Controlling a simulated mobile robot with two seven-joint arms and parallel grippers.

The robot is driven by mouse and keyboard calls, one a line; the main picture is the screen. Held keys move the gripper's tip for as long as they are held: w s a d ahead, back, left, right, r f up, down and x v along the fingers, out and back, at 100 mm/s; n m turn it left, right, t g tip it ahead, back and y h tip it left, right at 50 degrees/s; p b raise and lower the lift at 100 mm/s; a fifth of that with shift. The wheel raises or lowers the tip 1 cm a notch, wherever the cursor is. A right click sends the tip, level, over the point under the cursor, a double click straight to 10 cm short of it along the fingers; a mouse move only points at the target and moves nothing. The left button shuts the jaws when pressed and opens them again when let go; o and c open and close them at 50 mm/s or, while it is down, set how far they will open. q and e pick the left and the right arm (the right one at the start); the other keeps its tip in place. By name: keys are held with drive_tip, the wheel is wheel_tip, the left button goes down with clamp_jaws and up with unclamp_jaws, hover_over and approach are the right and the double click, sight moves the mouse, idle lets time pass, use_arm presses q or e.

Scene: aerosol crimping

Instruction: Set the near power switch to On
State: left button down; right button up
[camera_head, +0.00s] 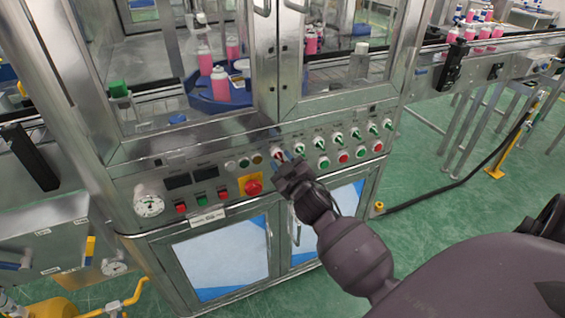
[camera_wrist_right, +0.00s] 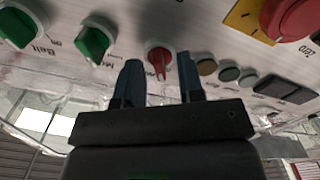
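The power switch is a red rotary knob (camera_head: 278,154) on the sloping metal control panel, at the left end of the upper knob row. In the right wrist view the red knob (camera_wrist_right: 158,62) shows between the fingertips, with its pointer toward the gripper. My right gripper (camera_head: 284,164) is open in front of it; the blue-grey fingers (camera_wrist_right: 160,78) stand on either side with a gap to the knob. I cannot tell how deep the fingers reach around it. The label by the knob is partly hidden. My left gripper is not in view.
Several green knobs (camera_head: 338,136) continue to the right. A red emergency button (camera_head: 253,187) on a yellow plate sits at lower left, close to the gripper. Glass doors (camera_head: 200,60) rise above the panel; cabinet doors (camera_head: 222,258) are below.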

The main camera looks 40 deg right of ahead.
clamp_jaws()
